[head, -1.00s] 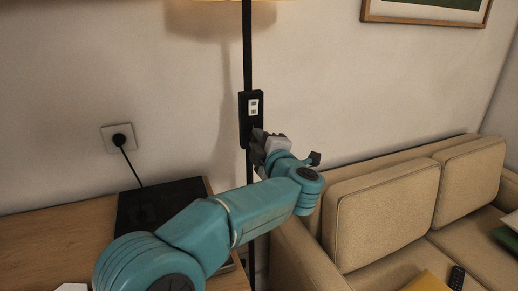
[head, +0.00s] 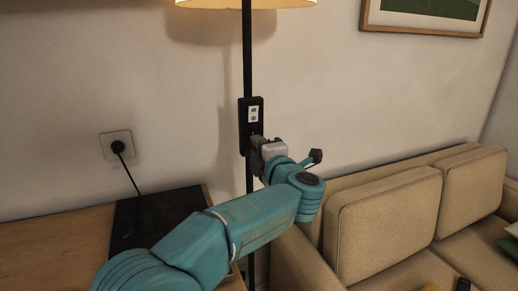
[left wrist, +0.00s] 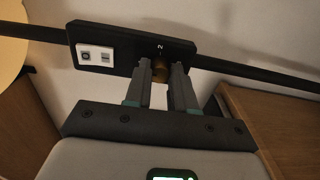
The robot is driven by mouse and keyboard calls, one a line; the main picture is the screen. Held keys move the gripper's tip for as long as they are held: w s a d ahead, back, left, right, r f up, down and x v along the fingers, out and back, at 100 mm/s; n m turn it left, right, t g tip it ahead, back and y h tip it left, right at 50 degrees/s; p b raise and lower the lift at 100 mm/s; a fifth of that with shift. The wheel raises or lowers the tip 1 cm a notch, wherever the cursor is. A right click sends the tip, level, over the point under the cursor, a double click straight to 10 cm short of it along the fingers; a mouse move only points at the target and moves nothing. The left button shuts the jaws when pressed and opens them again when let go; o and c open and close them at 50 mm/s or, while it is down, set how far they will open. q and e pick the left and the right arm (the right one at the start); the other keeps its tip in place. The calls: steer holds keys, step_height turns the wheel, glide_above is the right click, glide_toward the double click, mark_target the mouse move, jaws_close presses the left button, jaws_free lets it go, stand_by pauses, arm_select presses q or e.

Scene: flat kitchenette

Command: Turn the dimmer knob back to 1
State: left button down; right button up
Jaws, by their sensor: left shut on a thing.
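The dimmer is a black box (head: 244,130) on the floor lamp's black pole (head: 247,60), with a white label on its upper part. My left gripper (head: 257,145) is at the box's lower part and hides the knob in the head view. In the left wrist view the brass-coloured knob (left wrist: 160,70) sits between the two fingers of my left gripper (left wrist: 160,82), which are shut on it. A small white mark shows on the box (left wrist: 125,52) beside the knob; it looks like a 2 on its side. My right gripper is not in view.
A lit lampshade (head: 245,3) hangs above. A beige sofa (head: 385,215) stands to the right, close beside my left arm. A wooden tabletop (head: 50,240) with a flat black box (head: 135,220) is at the left. A wall socket (head: 117,145) with a cable is behind it.

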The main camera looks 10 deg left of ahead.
arm_select(q)
steer(key=c, duration=0.9)
jaws_free()
steer(key=shift+c, duration=0.2)
steer(key=v, duration=1.6)
steer(key=shift+b, duration=0.4)
steer(key=shift+s+d, duration=0.1)
